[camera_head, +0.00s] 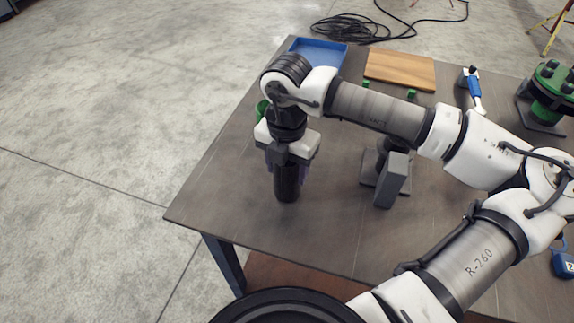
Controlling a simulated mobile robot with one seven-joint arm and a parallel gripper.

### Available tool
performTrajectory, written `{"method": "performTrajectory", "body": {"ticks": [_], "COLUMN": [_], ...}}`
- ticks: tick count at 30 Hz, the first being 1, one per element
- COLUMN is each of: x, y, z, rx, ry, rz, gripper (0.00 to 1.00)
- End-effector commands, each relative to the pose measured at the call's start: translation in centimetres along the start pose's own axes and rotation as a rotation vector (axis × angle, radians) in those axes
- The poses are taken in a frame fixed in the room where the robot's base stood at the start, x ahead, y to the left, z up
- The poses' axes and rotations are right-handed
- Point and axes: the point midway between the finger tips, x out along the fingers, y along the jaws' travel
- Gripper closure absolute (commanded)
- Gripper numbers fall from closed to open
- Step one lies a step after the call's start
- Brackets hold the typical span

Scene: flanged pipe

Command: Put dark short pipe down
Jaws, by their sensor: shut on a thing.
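The dark short pipe (288,186) is an upright dark cylinder over the left front part of the table (235,180). My gripper (288,170) points down and is shut on the pipe's upper part, which the gripper body partly hides. The pipe's lower end is at or close to the tabletop; I cannot tell whether it touches.
A grey block (392,181) stands right of the pipe, beside a dark fixture. A blue tray (319,52) and a wooden board (400,70) lie at the back. A green flanged part (549,90) stands far right. The tabletop left of the pipe is clear.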

Motion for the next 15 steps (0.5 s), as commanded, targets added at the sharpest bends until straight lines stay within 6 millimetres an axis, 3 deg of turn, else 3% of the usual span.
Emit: {"method": "performTrajectory", "body": {"ticks": [2,3,7,15], "x": [0.31,0.2,0.16,0.12], "y": [0.0,-0.01,-0.01,-0.01], "z": [0.03,0.02,0.02,0.02], "rx": [0.0,0.0,0.0,0.0], "ry": [-0.001,0.0,0.0,0.0], "rz": [0.0,0.0,0.0,0.0], "gripper": [0.8,0.42,0.25,0.24]}}
